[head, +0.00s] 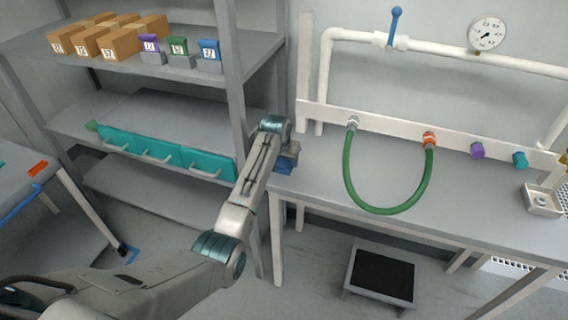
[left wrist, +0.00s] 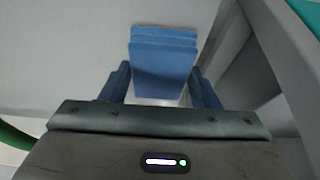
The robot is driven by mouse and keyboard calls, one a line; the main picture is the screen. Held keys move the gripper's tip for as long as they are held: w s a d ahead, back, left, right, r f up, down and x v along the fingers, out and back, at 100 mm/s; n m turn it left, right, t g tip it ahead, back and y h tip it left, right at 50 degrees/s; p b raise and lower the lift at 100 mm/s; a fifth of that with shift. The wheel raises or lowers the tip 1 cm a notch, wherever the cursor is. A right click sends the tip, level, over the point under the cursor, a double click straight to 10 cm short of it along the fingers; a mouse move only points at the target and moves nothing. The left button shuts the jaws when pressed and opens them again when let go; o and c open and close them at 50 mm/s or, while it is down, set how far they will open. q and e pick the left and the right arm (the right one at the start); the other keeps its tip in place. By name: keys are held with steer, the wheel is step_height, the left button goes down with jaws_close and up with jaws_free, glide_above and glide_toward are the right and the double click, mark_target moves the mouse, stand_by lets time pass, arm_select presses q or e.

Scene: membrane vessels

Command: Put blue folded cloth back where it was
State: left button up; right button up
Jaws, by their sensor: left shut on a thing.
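The blue folded cloth (left wrist: 164,62) shows in the left wrist view as a layered blue block between the two blue fingers of my left gripper (left wrist: 161,84). The gripper is shut on it. In the head view my left gripper (head: 286,160) is at the left end of the grey workbench (head: 330,178), beside the shelf post. The blue there is small, and I cannot tell cloth from fingers. Whether the cloth touches the bench is unclear. My right gripper is in neither view.
A grey shelf (head: 160,105) on the left holds cardboard boxes (head: 105,38), small colored labelled holders (head: 180,48) and a teal handled panel (head: 165,153). A metal tray (head: 543,200) is at right. A black-topped step (head: 383,277) stands below.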

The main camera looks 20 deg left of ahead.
mark_target(283, 163)
arm_select(q)
step_height(283, 163, down, 3)
steer(key=shift+r+p, duration=0.1)
steer(key=shift+p, duration=0.35)
steer(key=o, duration=1)
steer(key=shift+c, duration=0.2)
steer(key=b+v, duration=0.2)
steer(key=v, duration=1)
